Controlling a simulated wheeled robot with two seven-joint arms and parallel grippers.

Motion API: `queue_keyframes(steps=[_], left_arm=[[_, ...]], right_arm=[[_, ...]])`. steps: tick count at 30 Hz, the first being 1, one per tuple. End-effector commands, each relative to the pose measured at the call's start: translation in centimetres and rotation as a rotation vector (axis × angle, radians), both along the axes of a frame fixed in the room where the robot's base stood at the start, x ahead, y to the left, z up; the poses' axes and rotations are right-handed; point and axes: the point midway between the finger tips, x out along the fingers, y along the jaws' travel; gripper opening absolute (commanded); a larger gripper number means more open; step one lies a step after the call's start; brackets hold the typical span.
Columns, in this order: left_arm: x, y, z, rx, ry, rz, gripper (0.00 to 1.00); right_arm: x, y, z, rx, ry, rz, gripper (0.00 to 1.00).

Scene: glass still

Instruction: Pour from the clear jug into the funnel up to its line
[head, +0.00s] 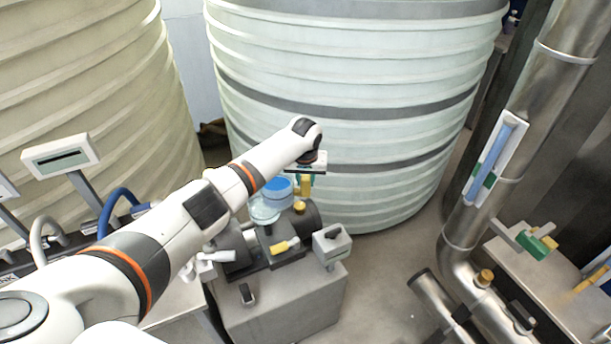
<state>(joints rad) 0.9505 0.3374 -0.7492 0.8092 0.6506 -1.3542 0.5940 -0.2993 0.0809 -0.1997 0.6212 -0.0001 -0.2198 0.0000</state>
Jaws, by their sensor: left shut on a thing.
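My left arm reaches from the lower left to the middle of the head view, and my left gripper (307,170) is at its far end, pointing down. It is shut on what looks like the clear jug (278,188), which holds blue liquid; the grip itself is mostly hidden. A clear, rounded glass vessel (264,212), which looks like the funnel, is just below and left of the blue liquid. The two overlap in this view, so I cannot tell whether they touch. The funnel's line is too small to make out. My right gripper is not in view.
A grey block (280,308) carries dark pump-like equipment and a grey box (331,244). A large ribbed pale tank (350,110) stands behind, and a yellowish one (80,90) at left. A steel pipe (480,185) rises at right. Floor between is clear.

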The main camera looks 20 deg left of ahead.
Motion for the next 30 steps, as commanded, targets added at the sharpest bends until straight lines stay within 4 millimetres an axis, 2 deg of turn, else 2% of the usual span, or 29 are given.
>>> queue_keyframes(steps=[1, 10, 18, 25, 30], left_arm=[[0.0, 0.2, 0.9, -0.024, -0.010, 0.002, 0.00], [-0.2, 0.8, 2.9, -0.185, -0.068, 0.004, 0.00], [-0.4, 1.4, 4.7, -0.373, -0.137, 0.003, 0.00], [-1.0, 3.0, 5.7, -0.573, -0.208, 0.005, 0.00], [-1.3, 4.0, 6.4, -0.719, -0.259, 0.004, 0.00]], right_arm=[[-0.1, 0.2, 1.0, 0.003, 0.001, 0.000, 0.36], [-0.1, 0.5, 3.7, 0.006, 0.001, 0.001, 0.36], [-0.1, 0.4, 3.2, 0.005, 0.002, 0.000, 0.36], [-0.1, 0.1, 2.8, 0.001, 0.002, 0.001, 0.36], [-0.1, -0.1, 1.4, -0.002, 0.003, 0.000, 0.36]])
